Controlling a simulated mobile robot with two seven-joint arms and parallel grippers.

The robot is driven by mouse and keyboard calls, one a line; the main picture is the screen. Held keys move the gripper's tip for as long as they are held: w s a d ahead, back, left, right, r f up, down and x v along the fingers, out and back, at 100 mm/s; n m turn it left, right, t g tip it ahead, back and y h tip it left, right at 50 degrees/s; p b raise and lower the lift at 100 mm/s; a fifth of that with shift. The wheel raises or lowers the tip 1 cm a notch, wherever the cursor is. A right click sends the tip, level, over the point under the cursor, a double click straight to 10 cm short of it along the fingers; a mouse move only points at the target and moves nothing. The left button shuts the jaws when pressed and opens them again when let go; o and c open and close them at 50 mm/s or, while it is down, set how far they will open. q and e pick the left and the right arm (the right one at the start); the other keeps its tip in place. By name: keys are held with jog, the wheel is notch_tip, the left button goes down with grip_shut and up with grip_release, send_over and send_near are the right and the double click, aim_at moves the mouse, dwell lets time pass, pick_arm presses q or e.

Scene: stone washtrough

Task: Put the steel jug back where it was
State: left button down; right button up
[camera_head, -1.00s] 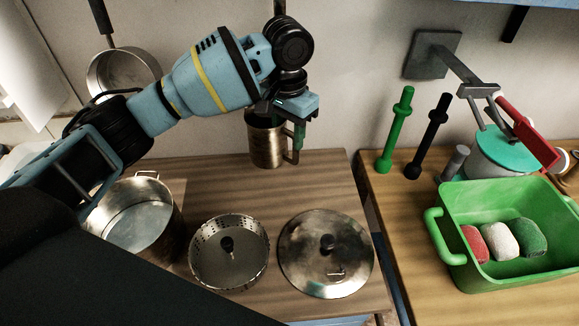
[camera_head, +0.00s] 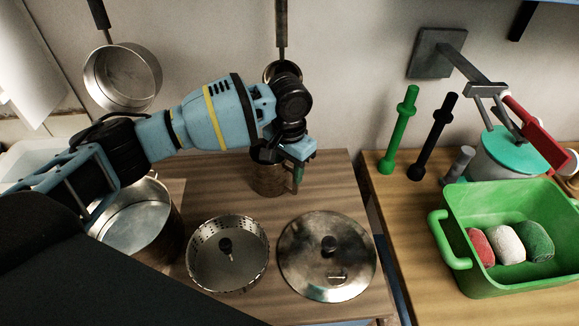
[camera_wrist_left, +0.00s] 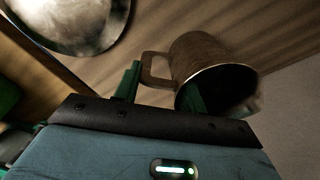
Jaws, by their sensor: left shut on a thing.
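The steel jug (camera_head: 268,181), a brownish metal mug with a side handle, is upright at the back right of the left wooden worktop. My right gripper is not in view.
A steel pot (camera_head: 131,222), a perforated strainer (camera_head: 205,262) and a round lid (camera_head: 310,265) stand in front on the worktop (camera_head: 215,175). Pans (camera_head: 122,78) hang on the wall. Right of a gap are a green tub (camera_head: 470,287) and upright green (camera_head: 400,130) and black rods (camera_head: 433,137).

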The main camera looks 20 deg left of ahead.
pick_arm(q)
jog(key=shift+w, duration=0.1)
dwell(0.3)
jog(key=c, duration=0.8)
grip_release()
jog(key=shift+f, duration=0.1)
notch_tip(320, 180, up, 12)
jog(key=shift+r+p, duration=0.15)
jog(key=shift+p, duration=0.45)
